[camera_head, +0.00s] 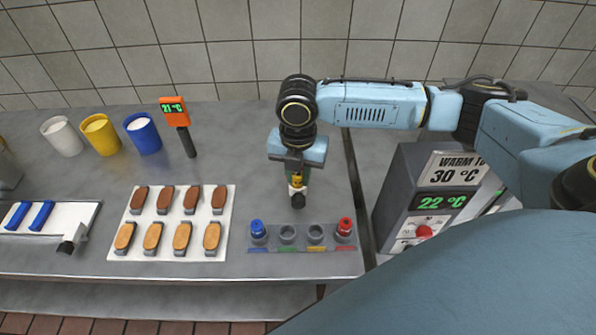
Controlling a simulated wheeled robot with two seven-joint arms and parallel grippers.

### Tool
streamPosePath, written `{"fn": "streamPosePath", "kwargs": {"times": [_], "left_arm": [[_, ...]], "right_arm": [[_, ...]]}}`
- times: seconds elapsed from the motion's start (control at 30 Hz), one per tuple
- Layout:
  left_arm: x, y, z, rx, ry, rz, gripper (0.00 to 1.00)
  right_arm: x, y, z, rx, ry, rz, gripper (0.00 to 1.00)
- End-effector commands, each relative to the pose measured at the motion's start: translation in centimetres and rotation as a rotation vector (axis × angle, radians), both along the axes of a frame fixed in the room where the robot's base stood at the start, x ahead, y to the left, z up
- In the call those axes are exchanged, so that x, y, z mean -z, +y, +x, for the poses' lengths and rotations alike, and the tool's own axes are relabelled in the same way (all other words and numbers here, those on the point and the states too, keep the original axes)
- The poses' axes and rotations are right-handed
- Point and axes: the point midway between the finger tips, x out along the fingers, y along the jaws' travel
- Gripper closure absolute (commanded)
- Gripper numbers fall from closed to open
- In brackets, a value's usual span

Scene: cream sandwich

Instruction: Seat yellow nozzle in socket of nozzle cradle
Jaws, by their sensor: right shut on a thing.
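My right gripper (298,178) comes in from the upper right and points down over the table. It is shut on the yellow nozzle (297,181), whose yellow part shows between the fingers with a dark end below. The nozzle looks upright and appears to be behind and above the grey nozzle cradle (302,245), apart from it. The cradle has a row of sockets with coloured marks. The blue-marked one holds a blue nozzle (258,229) and the red-marked one a red nozzle (345,227). The green-marked and yellow-marked sockets between them look empty.
A white board with several brown and tan pieces (183,234) lies left of the cradle. White, yellow and blue cups (143,136) and an orange thermometer (174,113) stand behind. A grey warmer box (408,188) stands right, past a dark seam. The table's front edge is close to the cradle.

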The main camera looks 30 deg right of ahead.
Motion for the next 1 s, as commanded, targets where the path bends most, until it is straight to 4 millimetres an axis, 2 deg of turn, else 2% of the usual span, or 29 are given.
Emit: {"fn": "streamPosePath", "kwargs": {"times": [0.03, 0.17, 0.53, 0.67, 1.0], "left_arm": [[0.0, 0.0, 0.0, 0.0, 0.0, 0.0, 0.64], [0.0, 0.0, 0.0, 0.0, 0.0, 0.0, 0.64], [0.1, 0.0, 0.0, 0.0, 0.0, -0.001, 0.64], [-0.2, 0.0, -0.1, 0.0, 0.001, -0.001, 0.64], [-0.8, -0.1, -0.2, 0.0, 0.002, -0.002, 0.64]], "right_arm": [[0.0, 0.0, 0.0, 0.0, 0.0, 0.0, 0.74], [0.0, 0.0, 0.0, 0.0, 0.0, 0.0, 0.57], [-0.5, 0.0, 0.0, 0.0, -0.002, 0.001, 0.56], [-2.4, 0.0, 0.1, 0.0, -0.004, 0.001, 0.56], [-9.6, 0.0, 0.1, 0.0, -0.004, 0.001, 0.56]]}}
